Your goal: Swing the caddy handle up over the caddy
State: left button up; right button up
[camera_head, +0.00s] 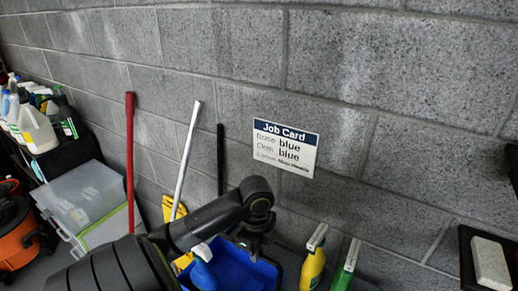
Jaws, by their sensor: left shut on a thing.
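The blue caddy (262,276) is at the bottom centre of the head view, cut off by the lower edge. My left arm reaches in from the lower left, and its dark gripper (254,246) points down over the caddy's far right part. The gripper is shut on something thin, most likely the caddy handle. The handle itself is hidden behind the gripper and arm, so its tilt cannot be told. A spray bottle with a white head (203,268) shows at the caddy's left side, partly behind my arm. My right gripper is not in view.
A yellow bottle (313,268) and a green bottle (345,272) stand right of the caddy. A red pole (130,160) and a white pole (187,150) lean on the block wall behind. A job card (285,148) hangs there. Clear bins (82,200) stand left.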

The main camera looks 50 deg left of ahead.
pick_arm(q)
jog(key=shift+s+d, duration=0.25)
jog(key=shift+s, duration=0.45)
jog(key=shift+s+d, duration=0.2)
jog(key=shift+s, duration=0.5)
jog(key=o, duration=0.6)
jog(key=shift+s, duration=0.1)
jog(key=shift+r, duration=0.15)
notch_tip(320, 180, up, 7)
